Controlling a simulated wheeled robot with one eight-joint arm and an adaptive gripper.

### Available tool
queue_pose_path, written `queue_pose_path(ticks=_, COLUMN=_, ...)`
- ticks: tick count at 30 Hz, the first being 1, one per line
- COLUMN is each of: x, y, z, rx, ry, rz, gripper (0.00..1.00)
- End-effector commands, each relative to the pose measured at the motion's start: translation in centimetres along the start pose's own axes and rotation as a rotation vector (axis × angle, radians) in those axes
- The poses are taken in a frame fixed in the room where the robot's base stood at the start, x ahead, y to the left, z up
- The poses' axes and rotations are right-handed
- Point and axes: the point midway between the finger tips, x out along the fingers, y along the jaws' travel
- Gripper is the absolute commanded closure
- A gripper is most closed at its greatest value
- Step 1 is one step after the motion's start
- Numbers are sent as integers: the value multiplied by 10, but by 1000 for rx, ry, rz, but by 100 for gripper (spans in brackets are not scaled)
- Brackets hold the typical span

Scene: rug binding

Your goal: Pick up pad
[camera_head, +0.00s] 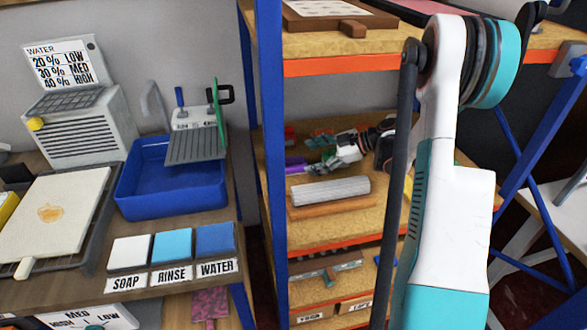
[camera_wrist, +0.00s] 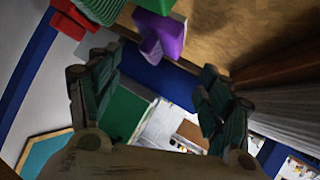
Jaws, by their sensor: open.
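My gripper (camera_head: 318,149) reaches into the middle shelf of the rack in the head view, with its fingers pointing left. In the wrist view its two dark green fingers (camera_wrist: 160,62) are spread apart with nothing between them. A purple piece (camera_wrist: 165,37) lies on the wooden shelf just beyond the fingertips; it also shows in the head view (camera_head: 296,164). A green piece (camera_wrist: 155,5) is beside it, and a green ribbed piece (camera_wrist: 97,8) and a red piece (camera_wrist: 70,17) lie further left. I cannot tell which of these is the pad.
A grey ribbed roll on a wooden block (camera_head: 331,190) lies at the front of the shelf (camera_head: 345,222). The blue rack post (camera_head: 270,140) stands left of my gripper. The left table holds a blue tub (camera_head: 135,205) and white, light blue and blue squares behind labels.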

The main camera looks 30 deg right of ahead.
Motion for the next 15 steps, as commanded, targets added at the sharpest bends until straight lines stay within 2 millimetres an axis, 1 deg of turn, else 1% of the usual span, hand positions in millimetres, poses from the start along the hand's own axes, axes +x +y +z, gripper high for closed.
queue_pose_path(ticks=1, x=4, y=0, z=0, rx=0, ry=0, rz=-1, gripper=28)
queue_pose_path(ticks=5, x=9, y=0, z=0, rx=0, ry=-1, rz=1, gripper=28)
queue_pose_path(ticks=8, x=17, y=0, z=1, rx=0, ry=0, rz=0, gripper=28)
queue_pose_path(ticks=15, x=51, y=-1, z=1, rx=-1, ry=0, rz=-2, gripper=28)
